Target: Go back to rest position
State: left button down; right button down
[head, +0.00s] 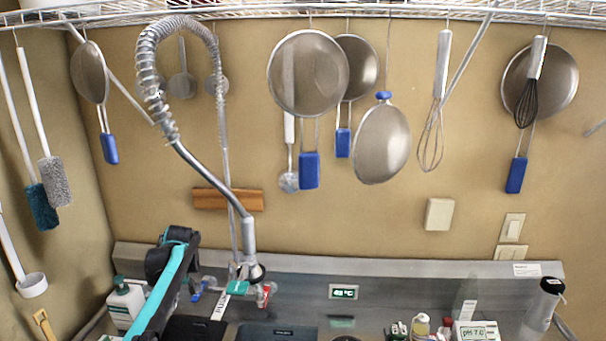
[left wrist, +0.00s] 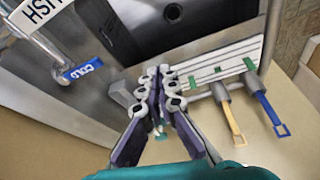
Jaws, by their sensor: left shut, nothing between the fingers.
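My left arm, teal and black, rises from the bottom edge at the left of the head view, in front of the steel backsplash (head: 400,275). My left gripper (left wrist: 159,72) shows in the left wrist view. Its dark jointed fingers are together at the tips, shut and empty. It is tilted over a metal sink surface, seen from above, and I cannot tell its exact height. My right gripper is in neither view.
A spring-neck faucet (head: 190,160) stands near my left arm. Sieves (head: 308,75) and whisks hang on the wall. Bottles and a pH meter (head: 476,331) stand at the lower right. In the left wrist view, a blue cold tap (left wrist: 82,69) lies left, and blue and yellow handles (left wrist: 272,115) lie right.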

pick_arm(q)
jog(key=s+d+m+t+h+b, duration=0.1)
jog(key=s+d+m+t+b, duration=0.2)
jog(key=s+d, duration=0.4)
jog(key=s+d+m+h+b, duration=0.1)
jog(key=s+d+m+b, duration=0.3)
jog(key=s, duration=0.6)
jog(key=s+d+f+m+t+b, duration=0.1)
jog(key=s+d+f+m+b, duration=0.1)
jog(key=s, duration=0.5)
jog(key=s+d+f+m+t+h+b, duration=0.1)
jog(key=s+d+f+m+t+b, duration=0.1)
jog(key=s+d+f+m, duration=0.3)
jog(key=s+d+f, duration=0.2)
jog(key=s+f, duration=0.1)
jog(key=f, duration=0.1)
jog(key=shift+s+f+m+h, duration=0.25)
jog(key=shift+m+h, duration=0.05)
